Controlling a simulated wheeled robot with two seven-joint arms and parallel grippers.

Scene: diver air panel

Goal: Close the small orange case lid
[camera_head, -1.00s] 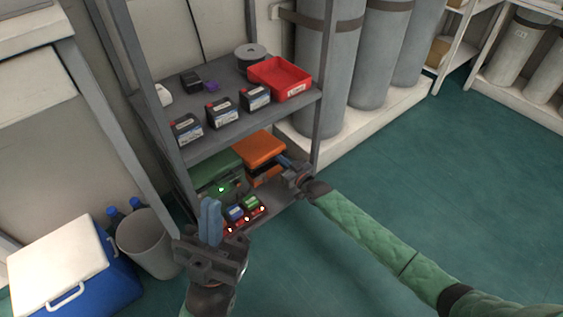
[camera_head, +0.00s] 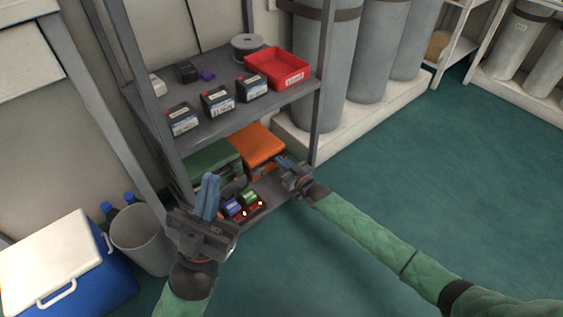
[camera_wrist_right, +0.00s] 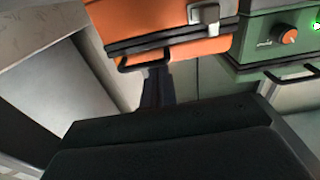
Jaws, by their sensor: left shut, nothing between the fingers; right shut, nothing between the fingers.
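The orange case (camera_head: 258,145) sits on the lower shelf, right of a green case. In the right wrist view the orange case (camera_wrist_right: 155,18) is upside down in the picture, with a grey latch, a dark handle and dark seam bands. Its lid lies roughly flat over the body; I cannot tell whether the seam is fully shut. My right gripper (camera_head: 282,161) is shut and empty at the case's front right; its dark fingers (camera_wrist_right: 154,88) reach close to the handle, contact unclear. My left gripper (camera_head: 209,184) is shut and empty, pointing up in front of the shelf.
The green case (camera_head: 213,160) shows a knob in the wrist view. Small blue and green items in a red holder (camera_head: 250,213) lie at the shelf front. The upper shelf (camera_head: 212,125) overhangs the cases. A bin (camera_head: 142,240) and blue cooler (camera_head: 75,270) stand left. Floor at right is clear.

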